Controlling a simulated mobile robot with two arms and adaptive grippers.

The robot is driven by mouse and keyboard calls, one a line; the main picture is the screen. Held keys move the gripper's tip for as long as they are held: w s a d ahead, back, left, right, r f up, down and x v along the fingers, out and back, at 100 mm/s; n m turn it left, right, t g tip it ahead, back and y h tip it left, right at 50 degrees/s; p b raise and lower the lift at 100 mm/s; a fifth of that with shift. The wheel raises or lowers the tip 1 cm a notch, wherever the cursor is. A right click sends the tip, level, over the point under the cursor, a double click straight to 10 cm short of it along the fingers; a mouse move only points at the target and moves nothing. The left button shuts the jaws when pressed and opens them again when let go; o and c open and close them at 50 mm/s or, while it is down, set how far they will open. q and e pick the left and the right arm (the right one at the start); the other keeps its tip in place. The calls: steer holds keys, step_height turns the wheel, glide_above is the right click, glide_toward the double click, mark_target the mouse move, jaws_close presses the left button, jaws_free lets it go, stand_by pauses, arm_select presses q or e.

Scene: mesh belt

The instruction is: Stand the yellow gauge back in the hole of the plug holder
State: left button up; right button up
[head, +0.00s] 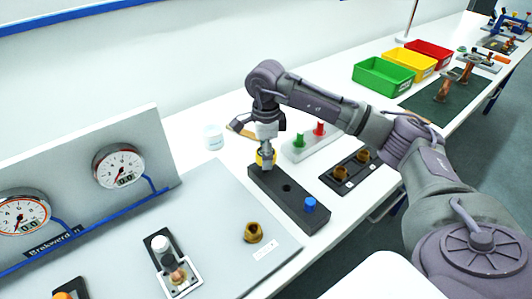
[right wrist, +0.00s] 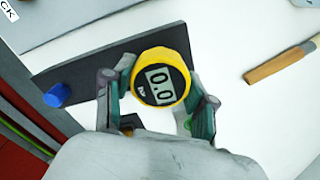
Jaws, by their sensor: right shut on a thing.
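The yellow gauge (right wrist: 161,78) has a round face with a display reading 0.0. My right gripper (right wrist: 155,100) is shut on it, one finger on each side. In the head view the gauge (head: 260,158) is partly hidden behind the fingers of my right gripper (head: 267,157), at the far left end of the plug holder. The plug holder (head: 278,200) is a long dark block with an open hole near its middle and a blue plug (head: 310,205) at its near right end. The gauge's lower part is hidden, so I cannot tell whether it is in a hole. My left gripper is out of view.
A grey panel with two dial gauges (head: 118,166) stands at the left. A brass fitting (head: 254,232) lies left of the holder. A white rack with green and red plugs (head: 319,130) and a dark tray with brass parts (head: 345,183) stand close by on the right. A wooden-handled tool (right wrist: 280,63) lies beyond.

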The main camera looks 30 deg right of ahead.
steer(key=shift+f+b, duration=1.35)
steer(key=shift+f, duration=0.35)
steer(key=o, duration=1.5)
steer(key=shift+c, duration=0.2)
step_height(320, 180, up, 12)
steer(key=shift+r, duration=0.1)
